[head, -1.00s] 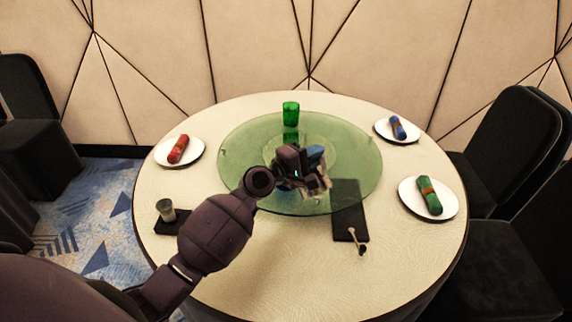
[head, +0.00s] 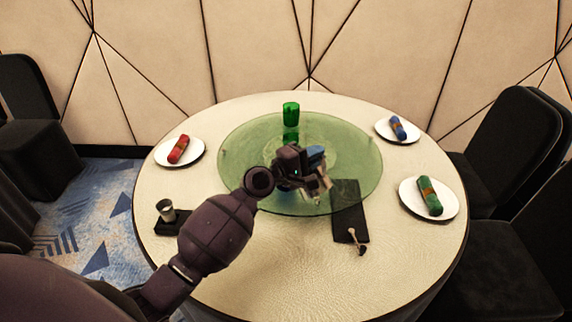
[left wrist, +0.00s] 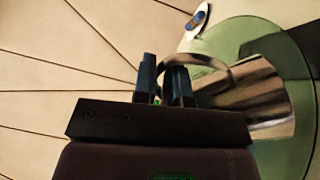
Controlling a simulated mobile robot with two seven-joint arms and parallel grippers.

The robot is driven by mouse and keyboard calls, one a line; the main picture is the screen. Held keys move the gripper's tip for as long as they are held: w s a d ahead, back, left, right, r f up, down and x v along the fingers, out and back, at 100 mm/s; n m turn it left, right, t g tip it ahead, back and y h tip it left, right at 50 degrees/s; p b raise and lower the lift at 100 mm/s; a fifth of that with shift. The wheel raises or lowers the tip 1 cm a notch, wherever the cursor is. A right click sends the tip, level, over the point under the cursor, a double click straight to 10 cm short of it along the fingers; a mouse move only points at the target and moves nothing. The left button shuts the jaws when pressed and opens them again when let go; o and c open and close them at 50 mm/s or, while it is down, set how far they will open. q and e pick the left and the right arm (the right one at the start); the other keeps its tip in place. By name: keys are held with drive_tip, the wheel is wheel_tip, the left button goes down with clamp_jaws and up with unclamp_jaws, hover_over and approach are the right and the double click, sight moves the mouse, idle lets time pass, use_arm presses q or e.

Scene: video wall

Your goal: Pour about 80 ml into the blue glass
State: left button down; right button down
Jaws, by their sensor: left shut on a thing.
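My left gripper (head: 313,166) is over the front part of the green glass turntable (head: 355,165). It is shut on the handle of a shiny metal jug (head: 318,191). In the left wrist view the blue fingers (left wrist: 165,80) close on the curved handle, and the jug body (left wrist: 245,95) lies to the right of them. The jug is mostly hidden by the gripper in the head view; I cannot tell its exact tilt or any liquid. A dark blue patch shows just below the gripper; I cannot tell whether it is the blue glass. My right gripper is not in view.
A green glass (head: 291,114) stands at the turntable's back. Plates with red (head: 178,149), blue (head: 397,127) and green (head: 429,195) napkin rolls sit around the table. A metal cup (head: 167,211) stands front left. A dark mat (head: 350,222) and small utensil (head: 357,241) lie front right.

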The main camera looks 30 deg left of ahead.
sight(325, 189)
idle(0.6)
